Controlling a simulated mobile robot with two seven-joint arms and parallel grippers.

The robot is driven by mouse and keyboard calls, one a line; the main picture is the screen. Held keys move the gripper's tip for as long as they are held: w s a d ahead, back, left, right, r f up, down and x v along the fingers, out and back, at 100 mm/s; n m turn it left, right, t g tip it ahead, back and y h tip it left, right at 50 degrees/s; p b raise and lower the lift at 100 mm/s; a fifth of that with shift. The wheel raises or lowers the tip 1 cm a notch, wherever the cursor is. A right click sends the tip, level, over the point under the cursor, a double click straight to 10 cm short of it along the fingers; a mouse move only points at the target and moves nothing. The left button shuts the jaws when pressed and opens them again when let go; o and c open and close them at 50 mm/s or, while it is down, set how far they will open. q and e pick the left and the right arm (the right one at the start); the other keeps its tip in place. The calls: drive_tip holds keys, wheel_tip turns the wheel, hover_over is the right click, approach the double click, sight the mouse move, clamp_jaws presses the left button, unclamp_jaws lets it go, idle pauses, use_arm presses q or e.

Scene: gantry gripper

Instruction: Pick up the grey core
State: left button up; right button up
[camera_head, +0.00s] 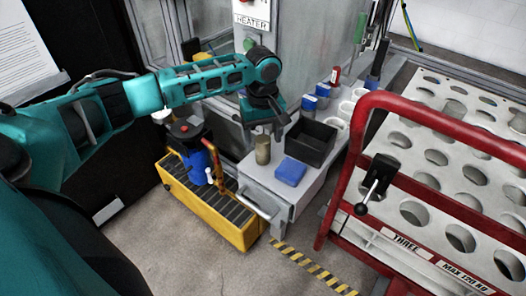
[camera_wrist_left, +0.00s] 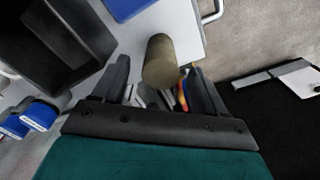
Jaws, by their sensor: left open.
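The grey core (camera_head: 263,150) is a short brownish-grey cylinder standing upright on the white bench top, left of a black bin. My left gripper (camera_head: 265,126) is above and just behind it in the head view, open and empty, fingers pointing down. In the left wrist view the core (camera_wrist_left: 160,58) shows between the two open fingers, beyond or level with their tips; I cannot tell the exact gap. The core's lower end is partly hidden there. My right gripper is not in view.
The black bin (camera_head: 311,142) and a blue box (camera_head: 290,172) stand close to the core's right. The bench (camera_head: 272,190) has a front handle. A yellow tray (camera_head: 215,205) with a blue container (camera_head: 195,160) is left. A red-railed rack (camera_head: 440,130) stands right.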

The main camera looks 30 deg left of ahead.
sight(263, 148)
use_arm(q)
wheel_tip(263, 148, down, 4)
drive_tip(key=shift+s+d+r+b, duration=0.1)
drive_tip(key=shift+s+d+b, duration=0.05)
drive_tip(key=shift+b, duration=0.45)
drive_tip(key=shift+c, duration=0.4)
drive_tip(key=c, duration=1)
wheel_tip(263, 148, up, 20)
drive_tip(key=p, duration=0.6)
drive_tip(key=shift+r, duration=0.1)
